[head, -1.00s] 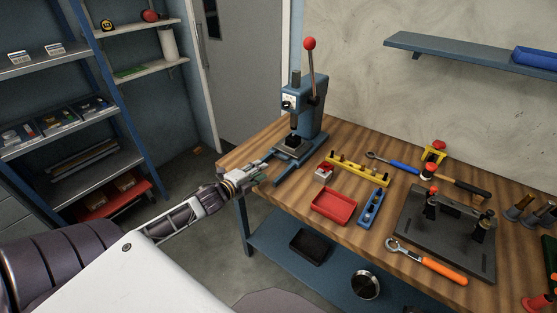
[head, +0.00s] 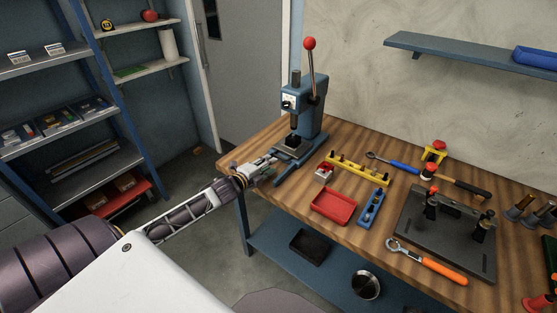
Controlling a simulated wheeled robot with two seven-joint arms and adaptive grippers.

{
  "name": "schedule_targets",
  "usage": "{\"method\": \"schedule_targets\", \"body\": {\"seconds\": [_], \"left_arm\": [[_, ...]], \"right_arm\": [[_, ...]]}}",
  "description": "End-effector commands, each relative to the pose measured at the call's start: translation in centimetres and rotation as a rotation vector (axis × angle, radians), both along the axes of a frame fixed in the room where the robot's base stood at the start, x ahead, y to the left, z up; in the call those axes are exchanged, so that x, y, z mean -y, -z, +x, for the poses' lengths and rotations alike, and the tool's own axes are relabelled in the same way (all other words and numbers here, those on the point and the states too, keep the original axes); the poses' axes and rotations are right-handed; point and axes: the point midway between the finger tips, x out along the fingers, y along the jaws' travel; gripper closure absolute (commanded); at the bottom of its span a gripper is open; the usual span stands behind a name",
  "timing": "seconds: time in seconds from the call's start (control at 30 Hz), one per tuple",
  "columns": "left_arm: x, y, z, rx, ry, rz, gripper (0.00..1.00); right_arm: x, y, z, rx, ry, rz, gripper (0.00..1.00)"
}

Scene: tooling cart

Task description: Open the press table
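The blue arbor press (head: 308,118) stands upright at the back left of the wooden bench, its red-knobbed lever (head: 311,62) raised. Its press table (head: 293,148) is a grey plate low on the front of the press, under the ram, with a dark block on it. My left gripper (head: 270,164) is at the bench's left edge, just left of the press base and close to the front of the press table. The fingers are small and overlap the base in the picture, so contact and finger opening are unclear. My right gripper is out of view.
A dark fixture plate (head: 447,234) and tools occupy the bench's right. A blue shelf unit (head: 125,130) stands left.

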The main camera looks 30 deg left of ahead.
Motion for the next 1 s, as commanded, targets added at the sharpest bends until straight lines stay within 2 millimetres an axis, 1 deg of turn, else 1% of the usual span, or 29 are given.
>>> {"method": "schedule_targets", "body": {"seconds": [1.0], "left_arm": [[0.5,1.3,5.9,0.001,0.0,-0.001,0.69]], "right_arm": [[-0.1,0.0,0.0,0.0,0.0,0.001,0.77]]}}
